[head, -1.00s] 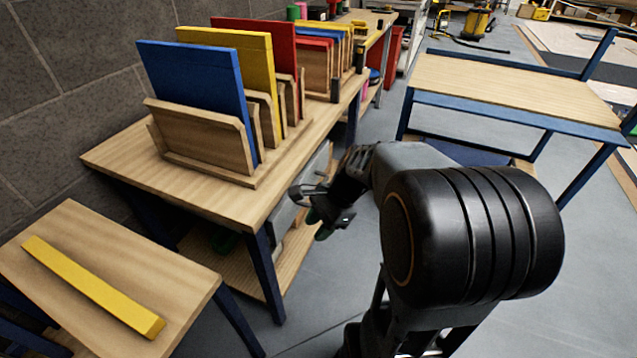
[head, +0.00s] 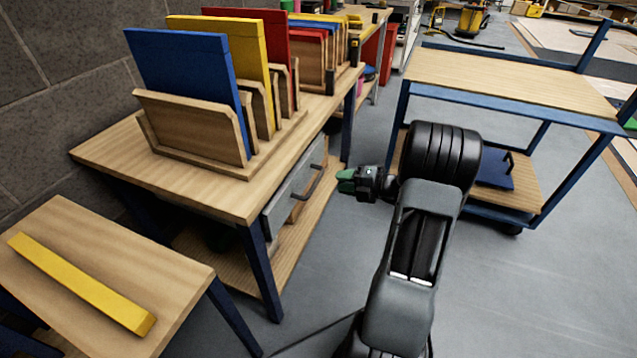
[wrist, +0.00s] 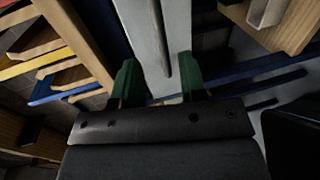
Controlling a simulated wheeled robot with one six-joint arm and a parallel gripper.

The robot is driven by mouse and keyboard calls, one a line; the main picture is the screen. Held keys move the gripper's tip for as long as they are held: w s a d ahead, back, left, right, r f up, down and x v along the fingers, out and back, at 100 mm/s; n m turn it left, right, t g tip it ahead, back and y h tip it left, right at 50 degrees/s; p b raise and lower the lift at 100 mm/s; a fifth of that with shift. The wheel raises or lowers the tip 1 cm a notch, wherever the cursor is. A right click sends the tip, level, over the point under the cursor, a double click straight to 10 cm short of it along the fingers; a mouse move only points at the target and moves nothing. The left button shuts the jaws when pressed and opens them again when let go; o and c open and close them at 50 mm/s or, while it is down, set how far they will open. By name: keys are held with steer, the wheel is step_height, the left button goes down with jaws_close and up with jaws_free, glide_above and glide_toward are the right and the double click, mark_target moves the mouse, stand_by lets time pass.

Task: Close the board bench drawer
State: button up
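The board bench (head: 215,195) stands at the left, with a grey drawer (head: 278,213) under its top. The drawer has a dark bar handle (head: 311,184) on its front. The front lies close below the bench edge; I cannot tell whether it is fully flush. My gripper (head: 346,181) is to the right of the handle, apart from it, with green fingertips pointing toward the drawer. In the wrist view my gripper (wrist: 158,82) has its two green fingers spread with nothing held between them. The grey drawer front (wrist: 143,30) shows beyond them.
Blue, yellow and red boards (head: 190,80) stand in wooden racks on the bench. A small table (head: 60,290) with a yellow bar (head: 80,283) is at front left. A blue-framed cart (head: 500,85) stands at the right. Floor between bench and cart is clear.

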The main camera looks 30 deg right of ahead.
mark_target(318, 177)
steer(key=b+x, duration=0.2)
steer(key=x, duration=0.6)
steer(key=shift+w+a+b, duration=0.15)
steer(key=shift+w+b, duration=0.1)
steer(key=shift+b, duration=0.15)
steer(key=shift+c, duration=0.3)
jaws_close()
